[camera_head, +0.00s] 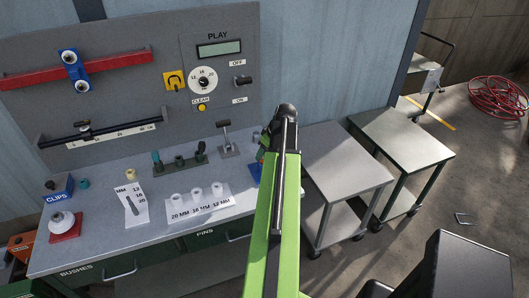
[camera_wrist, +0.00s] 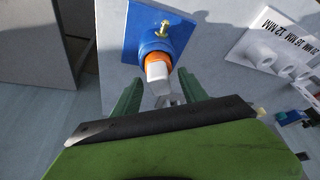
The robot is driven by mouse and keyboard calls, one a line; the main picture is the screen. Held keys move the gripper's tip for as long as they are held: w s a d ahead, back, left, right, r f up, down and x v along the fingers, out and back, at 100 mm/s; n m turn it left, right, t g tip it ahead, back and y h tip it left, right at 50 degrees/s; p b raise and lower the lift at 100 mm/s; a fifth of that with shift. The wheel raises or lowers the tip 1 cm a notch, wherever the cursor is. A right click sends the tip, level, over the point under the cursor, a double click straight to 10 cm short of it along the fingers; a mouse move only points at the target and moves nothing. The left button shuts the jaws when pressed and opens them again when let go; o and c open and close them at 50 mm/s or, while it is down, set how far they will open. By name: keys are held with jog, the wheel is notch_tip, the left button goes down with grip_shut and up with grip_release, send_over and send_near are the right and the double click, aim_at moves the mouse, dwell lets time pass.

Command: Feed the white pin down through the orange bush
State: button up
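In the wrist view a blue holder (camera_wrist: 150,42) on a blue plate carries the orange bush (camera_wrist: 153,60), seen as an orange ring. The white pin (camera_wrist: 157,72) shows in front of the ring, overlapping it; how deep it sits in the bush I cannot tell. My gripper (camera_wrist: 161,78) has its two green fingers apart, one on each side of the pin, with visible gaps between them and the pin. In the head view my green arm hides the bush and pin; only a bit of the blue holder (camera_head: 255,170) shows beside it.
A white card with several white bushes (camera_head: 197,195) lies left of the arm on the grey bench (camera_head: 100,240). A small lever press (camera_head: 227,142) stands behind. Two grey carts (camera_head: 345,165) stand to the right.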

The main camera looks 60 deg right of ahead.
jog(key=shift+r, duration=0.15)
jog(key=p+v, duration=1.6)
jog(key=v, duration=0.1)
jog(key=shift+r, duration=0.1)
